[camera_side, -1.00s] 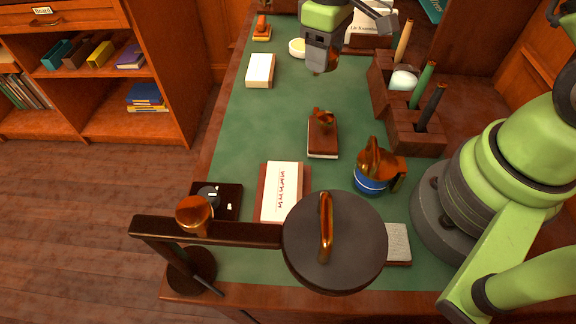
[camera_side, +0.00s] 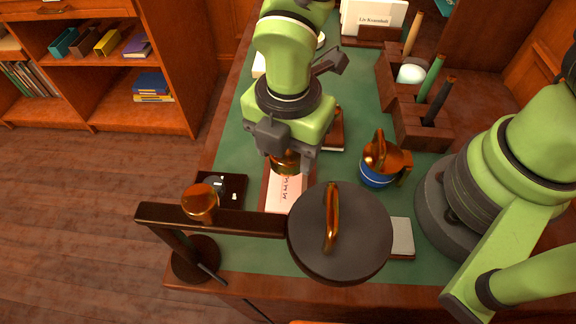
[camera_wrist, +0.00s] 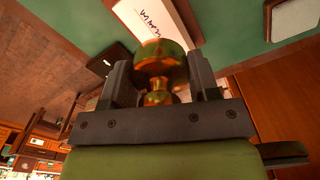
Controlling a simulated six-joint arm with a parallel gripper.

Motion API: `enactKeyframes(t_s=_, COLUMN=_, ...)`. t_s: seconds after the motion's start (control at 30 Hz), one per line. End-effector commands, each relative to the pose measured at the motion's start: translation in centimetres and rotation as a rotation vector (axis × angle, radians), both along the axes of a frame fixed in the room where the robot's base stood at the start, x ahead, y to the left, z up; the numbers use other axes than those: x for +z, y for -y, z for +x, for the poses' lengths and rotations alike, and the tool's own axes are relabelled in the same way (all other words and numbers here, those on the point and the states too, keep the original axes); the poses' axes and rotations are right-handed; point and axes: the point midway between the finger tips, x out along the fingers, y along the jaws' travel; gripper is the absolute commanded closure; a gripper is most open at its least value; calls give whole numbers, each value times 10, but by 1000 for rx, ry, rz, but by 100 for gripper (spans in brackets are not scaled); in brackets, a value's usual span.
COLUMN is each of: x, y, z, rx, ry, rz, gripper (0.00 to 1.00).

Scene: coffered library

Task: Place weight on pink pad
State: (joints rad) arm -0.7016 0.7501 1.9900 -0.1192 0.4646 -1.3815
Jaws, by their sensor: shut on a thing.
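My gripper (camera_side: 286,155) is shut on a brass weight (camera_side: 285,166), a knobbed piece that also shows between the jaws in the wrist view (camera_wrist: 161,62). The weight is over a paper pad (camera_side: 284,195) with red writing; I cannot tell whether it touches. The pad looks pinkish in the side view and white on a red-brown backing in the wrist view (camera_wrist: 150,22). My gripper hides the pad's far end. No other clearly pink pad shows.
A dark round lamp head (camera_side: 350,250) with its arm (camera_side: 240,223) stands at the near side. A copper-and-blue pot (camera_side: 376,177) is right of the pad, a dark switch box (camera_side: 236,187) left. A brown block (camera_side: 336,135) is partly hidden behind my gripper.

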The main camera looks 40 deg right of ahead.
Motion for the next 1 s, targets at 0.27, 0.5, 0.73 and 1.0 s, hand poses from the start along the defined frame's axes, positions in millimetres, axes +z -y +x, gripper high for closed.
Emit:
enactKeyframes(t_s=0.27, x=-36, y=0, z=0, rx=-3, ry=-1, rz=-2, gripper=82)
enactKeyframes(t_s=0.5, x=-49, y=0, z=1, rx=-4, ry=3, rz=1, gripper=82)
enactKeyframes(t_s=0.73, x=-50, y=0, z=1, rx=-4, ry=2, rz=1, gripper=82)
enactKeyframes(t_s=1.0, x=-52, y=0, z=1, rx=-4, ry=2, rz=1, gripper=19)
